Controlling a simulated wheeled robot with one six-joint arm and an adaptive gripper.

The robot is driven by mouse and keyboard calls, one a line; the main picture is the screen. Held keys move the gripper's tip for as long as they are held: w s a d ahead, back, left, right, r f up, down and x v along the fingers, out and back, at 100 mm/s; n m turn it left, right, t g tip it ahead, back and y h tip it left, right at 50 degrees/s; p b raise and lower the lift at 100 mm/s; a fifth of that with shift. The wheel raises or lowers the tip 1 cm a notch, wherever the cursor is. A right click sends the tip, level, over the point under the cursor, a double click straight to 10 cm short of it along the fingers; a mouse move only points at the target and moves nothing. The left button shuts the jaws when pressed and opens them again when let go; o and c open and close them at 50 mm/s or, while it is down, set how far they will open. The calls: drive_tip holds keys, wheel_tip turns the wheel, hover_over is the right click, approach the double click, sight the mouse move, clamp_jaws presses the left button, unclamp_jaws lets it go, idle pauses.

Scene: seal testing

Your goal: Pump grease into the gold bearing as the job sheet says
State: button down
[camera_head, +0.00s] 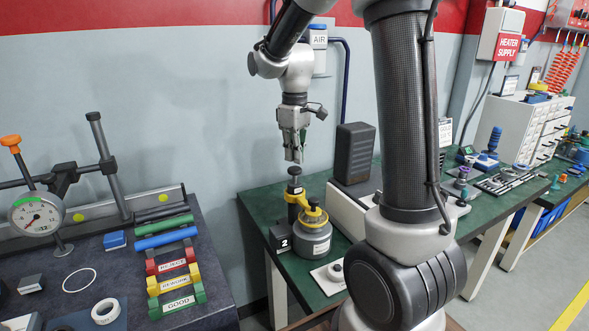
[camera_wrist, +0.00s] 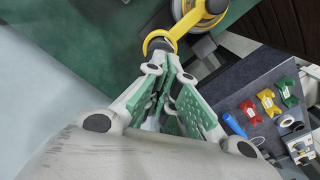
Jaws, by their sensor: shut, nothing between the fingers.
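My gripper (camera_head: 294,158) is shut and empty, pointing down just above the black knob (camera_head: 294,171) of a black post. In the wrist view the gripper's green-padded fingers (camera_wrist: 166,72) lie near a yellow ring (camera_wrist: 147,41); whether they touch anything there is unclear. A yellow piece (camera_head: 313,215) sits on a grey round pot (camera_head: 314,243) beside the post, near a black block (camera_head: 283,239) marked 2. I cannot tell for sure which part is the gold bearing. A white sheet (camera_head: 445,132) with small text starting "GOLD" is partly behind my arm.
A dark box (camera_head: 354,153) stands behind the pot. A white plate with a knob (camera_head: 335,274) lies in front. The dark table (camera_head: 110,262) at left holds a dial gauge (camera_head: 37,214) and REJECT, REWORK and GOOD racks (camera_head: 174,280). My arm hides part of the green bench (camera_head: 262,207).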

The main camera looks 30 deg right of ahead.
sight(295, 168)
drive_tip(key=shift+f, duration=0.2)
drive_tip(key=shift+f, duration=1.9)
drive_tip(key=shift+r, duration=2.1)
drive_tip(key=shift+f, duration=0.1)
drive_tip(key=shift+f, duration=2)
drive_tip(key=shift+r, duration=2.1)
